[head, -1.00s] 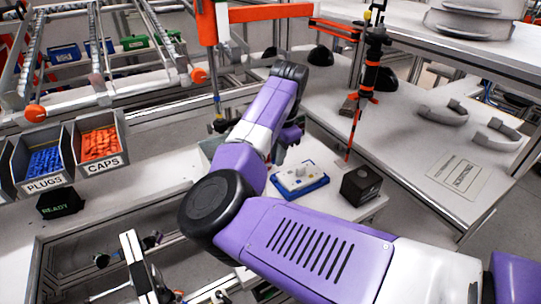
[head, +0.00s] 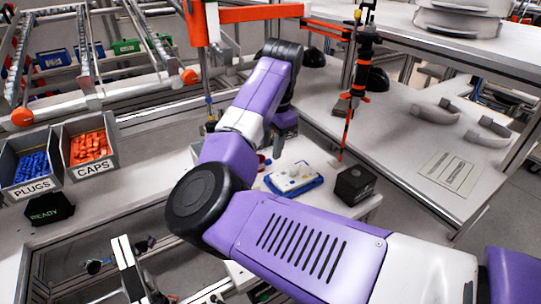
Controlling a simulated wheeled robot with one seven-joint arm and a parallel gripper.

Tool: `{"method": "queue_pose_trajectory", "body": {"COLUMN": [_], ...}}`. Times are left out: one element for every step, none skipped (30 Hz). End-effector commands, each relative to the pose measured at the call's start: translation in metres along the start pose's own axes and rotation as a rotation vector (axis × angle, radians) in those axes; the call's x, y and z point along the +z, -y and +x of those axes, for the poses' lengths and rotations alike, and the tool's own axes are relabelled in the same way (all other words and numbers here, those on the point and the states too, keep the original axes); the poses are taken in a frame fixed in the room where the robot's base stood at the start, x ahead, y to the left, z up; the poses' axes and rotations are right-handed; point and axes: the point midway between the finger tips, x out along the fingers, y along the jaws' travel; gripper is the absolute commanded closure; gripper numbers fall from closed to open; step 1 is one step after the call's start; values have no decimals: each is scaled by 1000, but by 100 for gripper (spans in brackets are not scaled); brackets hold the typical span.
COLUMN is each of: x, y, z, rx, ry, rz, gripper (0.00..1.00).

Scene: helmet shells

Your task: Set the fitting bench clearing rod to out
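An upright black tool with orange-red bands and a thin orange-red lower rod (head: 347,125) stands right of my arm, its tip close to the bench top. A second thin vertical rod (head: 208,68) hangs below an orange beam, left of my arm. I cannot tell which of them, if either, is the clearing rod.
A blue-edged tray (head: 293,178) and black box (head: 354,186) stand on the bench. Bins of blue plugs (head: 34,184) and orange caps (head: 92,164) are at left, with a black READY block (head: 50,209). The right table (head: 400,133) holds curved grey parts.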

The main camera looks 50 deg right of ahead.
Motion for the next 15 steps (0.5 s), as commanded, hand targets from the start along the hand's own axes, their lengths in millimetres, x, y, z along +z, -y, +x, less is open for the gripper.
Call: {"method": "queue_pose_trajectory", "body": {"x": [0, 0, 0, -1, -1, -1, -1, -1, -1, -1, -1, 0, 0, 0, 0], "y": [0, 0, 0, 0, 0, 0, 0, 0, 0, 0, 0, -1, 0, -1, 0], "z": [-7, -12, -17, -20, -23, -26, -28, -30, -31, -32, -32, -33, -33, -33, -33], "rx": [-3, -3, -2, -2, -1, 0, 0, 0, 0, 0, 0, 0, 0, 0, 0], "ry": [-1, -1, 0, -1, -1, -1, -1, 0, 0, 0, 0, 0, 0, 0, 0], "rz": [1, 1, 1, 1, 1, 1, 1, 1, 1, 1, 1, 1, 0, 0, 0], "gripper": [61, 61, 61, 61, 61, 61, 61, 61, 61, 61, 61, 61, 61, 61, 61]}}
